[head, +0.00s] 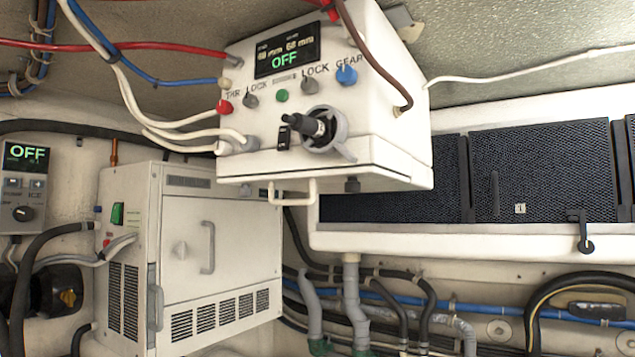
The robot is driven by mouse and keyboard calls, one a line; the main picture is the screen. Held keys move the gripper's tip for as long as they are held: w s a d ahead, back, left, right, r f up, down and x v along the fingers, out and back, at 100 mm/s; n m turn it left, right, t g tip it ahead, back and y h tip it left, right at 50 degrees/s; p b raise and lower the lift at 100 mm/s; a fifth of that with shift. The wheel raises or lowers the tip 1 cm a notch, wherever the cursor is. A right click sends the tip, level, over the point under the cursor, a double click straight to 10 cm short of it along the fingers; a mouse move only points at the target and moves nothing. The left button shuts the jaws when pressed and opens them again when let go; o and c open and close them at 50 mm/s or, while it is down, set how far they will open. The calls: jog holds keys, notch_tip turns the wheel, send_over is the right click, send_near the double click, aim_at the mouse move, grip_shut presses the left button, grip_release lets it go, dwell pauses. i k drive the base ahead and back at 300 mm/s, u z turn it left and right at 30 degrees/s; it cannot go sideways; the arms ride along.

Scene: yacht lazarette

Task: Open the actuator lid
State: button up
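The actuator (390,125) appears to be the white box hanging from the ceiling at upper centre, marked THR, LOCK and GEAR. Its display (287,50) reads OFF. Below it are coloured knobs and a black-and-grey rotary fitting (322,128). A seam runs around the box near its bottom. The section below it (390,176), possibly the lid, looks closed against the box. A white bar handle (294,193) hangs under the front edge. I cannot tell where the lid hinges. My gripper is not in view.
A white vented cabinet (185,260) with a door handle stands below left. A control panel (26,187) reading OFF is at far left. Dark mesh panels (540,175) fill the right. Cables and hoses run around the box. Open space shows below the actuator.

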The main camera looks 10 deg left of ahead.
aim_at(370, 175)
jog(key=k, duration=0.4)
jog(key=u, duration=0.85)
jog(key=i, duration=0.5)
jog(key=z, duration=0.05)
